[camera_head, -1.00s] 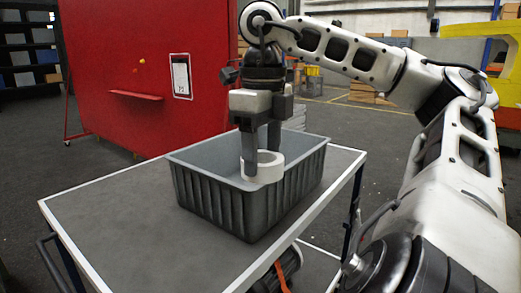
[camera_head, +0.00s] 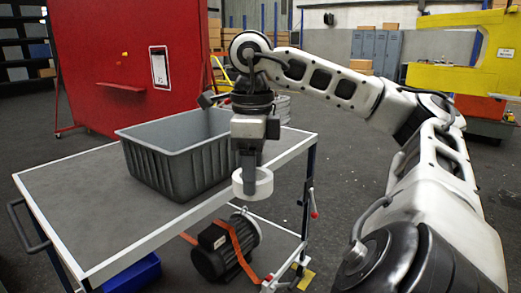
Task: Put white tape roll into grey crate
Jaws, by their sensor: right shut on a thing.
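The white tape roll (camera_head: 263,190) is a short, wide ring. My right gripper (camera_head: 249,180) points down and is shut on the roll's wall, holding it up in the air. The grey crate (camera_head: 172,172) stands open on the cart's top, left of the roll in the picture. The roll appears outside the crate, to its right, and overlaps the cart's near right edge in the picture. The crate's inside shows only in part, and its floor is mostly hidden. My left gripper is not in view.
The grey cart top (camera_head: 85,195) is bare around the crate and has a white rim. A motor (camera_head: 225,248) with an orange strap and a blue bin (camera_head: 132,272) sit below it. A red panel (camera_head: 115,50) stands behind. Open floor lies to the right.

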